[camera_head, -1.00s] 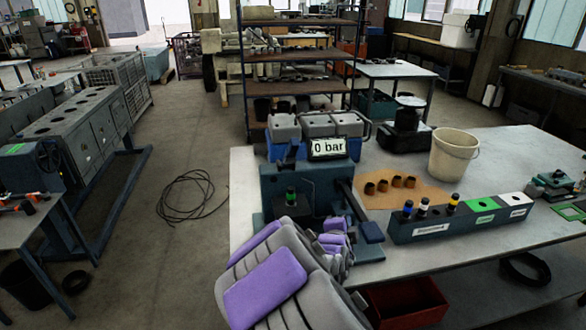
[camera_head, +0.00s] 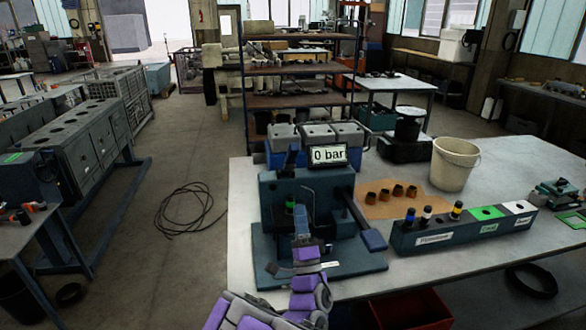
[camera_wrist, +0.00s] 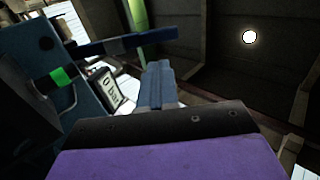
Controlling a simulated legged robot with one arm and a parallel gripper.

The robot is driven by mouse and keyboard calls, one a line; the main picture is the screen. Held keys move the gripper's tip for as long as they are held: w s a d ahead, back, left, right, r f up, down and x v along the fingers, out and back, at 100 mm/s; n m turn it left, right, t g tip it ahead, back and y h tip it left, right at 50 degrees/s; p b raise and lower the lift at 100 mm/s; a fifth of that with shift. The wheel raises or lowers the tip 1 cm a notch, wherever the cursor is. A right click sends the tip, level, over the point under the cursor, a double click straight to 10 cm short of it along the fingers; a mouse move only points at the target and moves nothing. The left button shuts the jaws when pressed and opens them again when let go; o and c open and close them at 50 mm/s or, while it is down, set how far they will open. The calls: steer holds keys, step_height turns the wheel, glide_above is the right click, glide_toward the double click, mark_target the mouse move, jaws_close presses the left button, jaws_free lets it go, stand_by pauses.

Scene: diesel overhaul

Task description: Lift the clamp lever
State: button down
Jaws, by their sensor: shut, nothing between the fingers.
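The test stand (camera_head: 275,200) is a dark blue block on a base plate at the bench's left end.
A second lever with a blue grip (camera_head: 373,240) sticks out on the stand's right. Right of it are a rack with injectors (camera_head: 455,228), several brown nozzle parts (camera_head: 392,192) on a mat, and a bucket (camera_head: 455,163). A red bin (camera_head: 410,310) sits below the bench edge.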

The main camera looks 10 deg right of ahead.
steer(key=p, duration=0.2)
glide_toward(292, 156)
steer(key=x, duration=0.4)
steer(key=shift+b+x, duration=0.4)
steer(key=shift+x, duration=1.05)
steer(key=shift+s+r, duration=0.1)
